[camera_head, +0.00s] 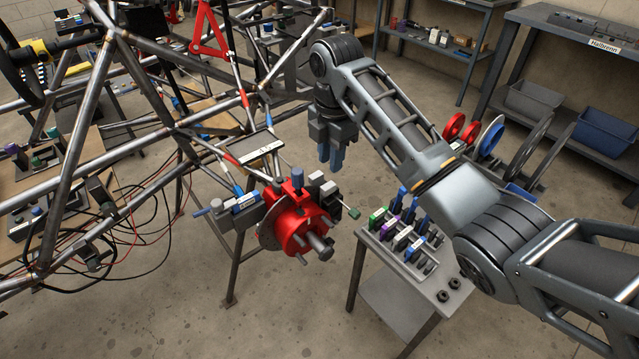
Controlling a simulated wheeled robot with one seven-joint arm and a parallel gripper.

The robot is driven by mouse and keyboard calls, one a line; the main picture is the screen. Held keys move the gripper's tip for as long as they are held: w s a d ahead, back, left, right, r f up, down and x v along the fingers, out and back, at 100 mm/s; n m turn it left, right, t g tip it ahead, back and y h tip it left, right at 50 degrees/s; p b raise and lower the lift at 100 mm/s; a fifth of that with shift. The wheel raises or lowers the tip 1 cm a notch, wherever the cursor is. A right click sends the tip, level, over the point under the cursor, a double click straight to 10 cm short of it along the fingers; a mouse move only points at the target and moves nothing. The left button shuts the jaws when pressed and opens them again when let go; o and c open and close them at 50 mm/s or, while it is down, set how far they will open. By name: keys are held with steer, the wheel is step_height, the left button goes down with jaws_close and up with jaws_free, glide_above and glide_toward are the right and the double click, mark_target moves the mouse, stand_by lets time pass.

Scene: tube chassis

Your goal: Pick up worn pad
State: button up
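I cannot single out which piece is the worn pad. A red wheel hub (297,220) with a disc behind it is mounted at the corner of the tube chassis. A dark block that looks like a caliper (322,192) sits at its upper right, and any pad inside it is hidden. A rack of pad-like blocks (405,238), with green, purple and blue markings, stands on the small side table (455,290). My gripper (331,160) points down in the air above the hub and caliper. Its two blue fingers are close together, and I see nothing held.
The tube chassis (150,55) fills the left side, with loose cables below it. Two nuts (448,289) lie on the side table's front. Wheels (491,136) stand behind my arm. Shelves with bins (602,135) line the right wall. Bare floor shows below the hub.

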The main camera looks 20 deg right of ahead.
mark_target(329, 186)
steer(key=shift+w+f, duration=0.2)
steer(key=shift+f, duration=0.3)
steer(key=shift+f+p, duration=0.7)
steer(key=shift+f, duration=2.7)
steer(key=shift+a, duration=0.1)
jaws_close()
